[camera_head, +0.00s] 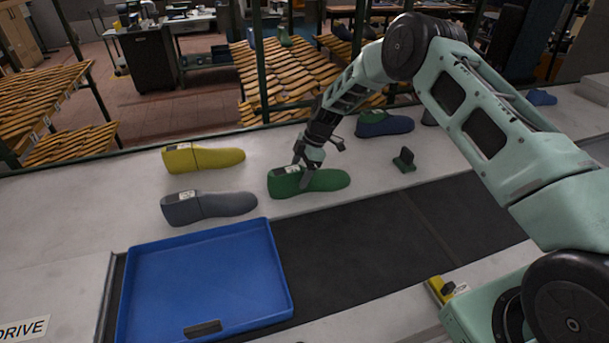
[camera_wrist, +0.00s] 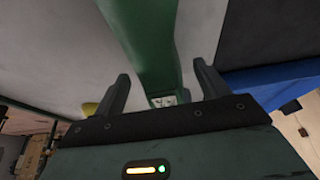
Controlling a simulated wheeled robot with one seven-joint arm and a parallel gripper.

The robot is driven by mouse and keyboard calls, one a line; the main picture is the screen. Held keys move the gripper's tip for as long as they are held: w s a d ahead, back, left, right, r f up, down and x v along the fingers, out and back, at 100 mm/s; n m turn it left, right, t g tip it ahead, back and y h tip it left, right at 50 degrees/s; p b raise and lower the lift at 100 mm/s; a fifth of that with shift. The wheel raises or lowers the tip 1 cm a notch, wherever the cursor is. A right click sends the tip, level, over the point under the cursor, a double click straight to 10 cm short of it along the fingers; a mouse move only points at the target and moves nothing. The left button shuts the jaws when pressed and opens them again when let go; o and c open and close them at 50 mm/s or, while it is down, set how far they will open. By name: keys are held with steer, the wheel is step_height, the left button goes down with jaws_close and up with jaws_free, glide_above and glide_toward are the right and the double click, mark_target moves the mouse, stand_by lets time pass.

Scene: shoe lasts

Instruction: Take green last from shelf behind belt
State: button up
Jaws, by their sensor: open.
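The green last (camera_head: 327,180) lies on the light grey shelf (camera_head: 230,217) behind the dark belt (camera_head: 370,222). My gripper (camera_head: 304,178) is pointed down at the last's left part, near its pale label. In the wrist view, the green last (camera_wrist: 145,45) runs between the two fingers of my gripper (camera_wrist: 161,72), with a visible gap on each side. The fingers are open, one on each side of it. Whether a finger touches it is hard to tell.
A yellow last (camera_head: 204,158) and a grey last (camera_head: 209,206) lie to the left. A blue last (camera_head: 384,124) lies behind, to the right. A blue tray (camera_head: 284,262) sits on the belt.

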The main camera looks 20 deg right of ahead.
steer(key=shift+a+f, duration=0.15)
steer(key=shift+f, duration=0.3)
steer(key=c, duration=1.5)
steer(key=shift+c, duration=0.2)
steer(key=shift+r, duration=0.1)
